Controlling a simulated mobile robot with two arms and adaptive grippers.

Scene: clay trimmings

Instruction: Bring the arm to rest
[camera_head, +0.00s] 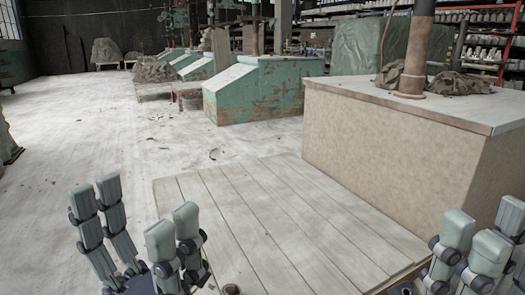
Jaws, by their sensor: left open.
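My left gripper (138,225) is at the lower left of the head view. Its grey jointed fingers point up and stand apart, open, with nothing visible between them. It is in front of the pale floor, left of a low wooden platform (270,205). My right gripper (480,232) is at the lower right corner, partly cut off by the picture edge. Its fingers overlap in the view, so I cannot tell whether it is open or shut. No held object shows in it.
A large beige block with a light top (385,150) stands at the right, behind the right gripper. A pipe (416,50) and crumpled cloth are on top. Green machine bases (255,95) stand further back. A small brown round thing (231,289) is at the bottom edge. Left floor is mostly open.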

